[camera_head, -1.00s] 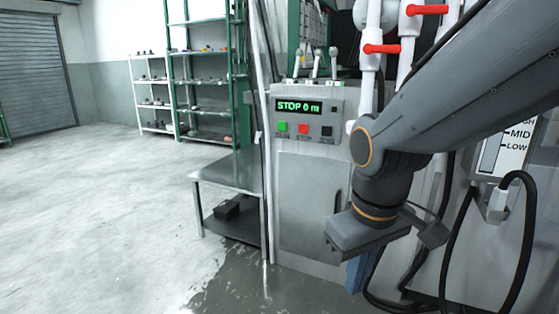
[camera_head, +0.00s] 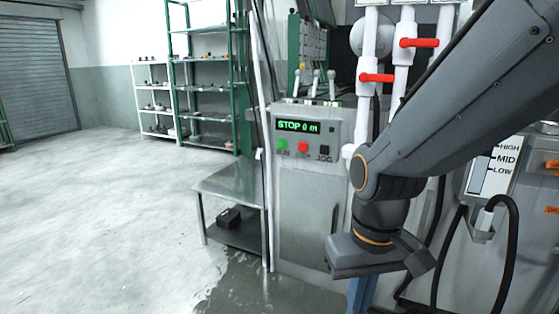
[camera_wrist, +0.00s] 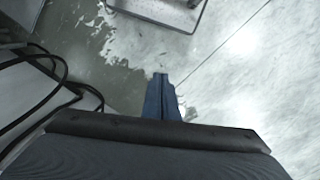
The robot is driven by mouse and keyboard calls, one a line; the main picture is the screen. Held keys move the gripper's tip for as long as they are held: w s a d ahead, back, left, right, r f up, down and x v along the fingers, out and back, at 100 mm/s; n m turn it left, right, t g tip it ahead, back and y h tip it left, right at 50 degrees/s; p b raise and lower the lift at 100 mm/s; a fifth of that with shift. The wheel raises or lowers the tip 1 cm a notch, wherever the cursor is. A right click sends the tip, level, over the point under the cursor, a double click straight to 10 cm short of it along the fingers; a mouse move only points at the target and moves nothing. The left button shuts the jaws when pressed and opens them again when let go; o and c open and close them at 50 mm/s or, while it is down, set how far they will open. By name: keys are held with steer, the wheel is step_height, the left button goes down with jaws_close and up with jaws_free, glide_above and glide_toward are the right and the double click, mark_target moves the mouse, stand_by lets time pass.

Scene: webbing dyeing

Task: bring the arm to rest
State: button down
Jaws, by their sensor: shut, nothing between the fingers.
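My gripper (camera_wrist: 161,78) shows in the wrist view as two blue fingers pressed together, with nothing between them. They point down over the wet grey floor. In the head view only part of the blue fingers (camera_head: 361,292) shows under the wrist, cut off by the lower edge. My arm comes in from the upper right, bent at the elbow, with the wrist low in front of the grey machine cabinet (camera_head: 308,215). My gripper touches nothing that I can see.
The control panel (camera_head: 308,130) reads STOP 0 m. A metal table (camera_head: 228,184) stands left of the cabinet. White pipes with red valve handles (camera_head: 377,78), a level gauge (camera_head: 494,168) and black hoses (camera_head: 514,250) are close to my arm. The floor (camera_head: 100,220) at left is open.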

steer(key=d+r+m+p, duration=0.1)
steer(key=d+r+p, duration=0.5)
steer(key=p, duration=0.4)
steer(key=shift+s+r+m+p, duration=0.3)
steer(key=shift+s+r+m, duration=0.1)
steer(key=shift+r, duration=0.05)
steer(key=shift+d, duration=0.1)
